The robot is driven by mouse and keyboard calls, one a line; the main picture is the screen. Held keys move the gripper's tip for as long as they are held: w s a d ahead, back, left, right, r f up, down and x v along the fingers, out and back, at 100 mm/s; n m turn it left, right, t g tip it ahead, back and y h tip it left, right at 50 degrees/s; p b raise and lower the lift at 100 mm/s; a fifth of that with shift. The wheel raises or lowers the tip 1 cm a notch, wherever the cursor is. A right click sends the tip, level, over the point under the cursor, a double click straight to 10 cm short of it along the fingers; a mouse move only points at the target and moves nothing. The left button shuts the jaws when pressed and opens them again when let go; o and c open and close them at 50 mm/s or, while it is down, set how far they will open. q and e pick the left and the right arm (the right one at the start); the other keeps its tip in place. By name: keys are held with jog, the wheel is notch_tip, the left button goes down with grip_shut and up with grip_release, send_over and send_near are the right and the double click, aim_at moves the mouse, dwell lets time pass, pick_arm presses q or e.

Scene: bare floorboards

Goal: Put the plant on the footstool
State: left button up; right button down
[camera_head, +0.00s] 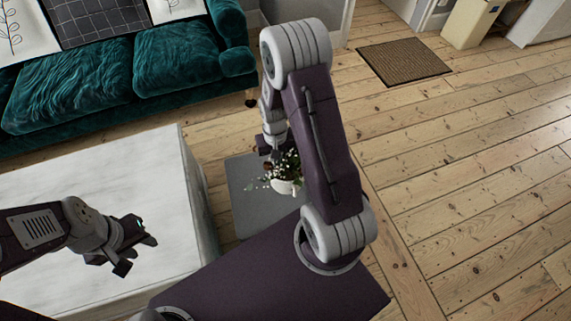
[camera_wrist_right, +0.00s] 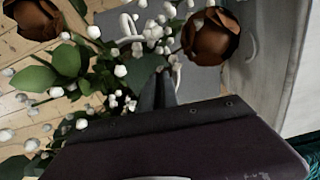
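The plant (camera_head: 285,186) is a white pot with dark leaves, white buds and brown-red roses. In the right wrist view its foliage and roses (camera_wrist_right: 210,38) crowd around the fingers. The grey square footstool (camera_head: 245,205) lies below and behind the plant in the head view; I cannot tell whether the pot touches it. My right gripper (camera_wrist_right: 158,88) has its fingers close together among the stems and looks shut on the plant; the exact grip point is hidden. In the head view the right arm partly hides it. My left gripper (camera_head: 139,256) is open and empty over the white table.
The white table (camera_head: 100,180) stands left, beside the footstool. A green sofa (camera_head: 100,80) with cushions is behind it. A brown doormat (camera_head: 403,62) lies on the floorboards (camera_head: 470,180), which are clear on the right. A pale yellow box (camera_head: 470,22) stands at the top right.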

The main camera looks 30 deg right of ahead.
jog(key=w+a+f+b, duration=0.3)
jog(key=w+f, duration=0.2)
jog(key=f, duration=0.2)
jog(key=shift+w+a+f, duration=0.15)
jog(key=shift+w+f, duration=0.15)
jog(key=shift+f, duration=0.05)
jog(key=shift+f, duration=0.2)
jog(key=c, duration=1.7)
grip_release()
jog(key=shift+s, duration=0.1)
jog(key=shift+o, duration=0.4)
jog(key=shift+r, duration=0.1)
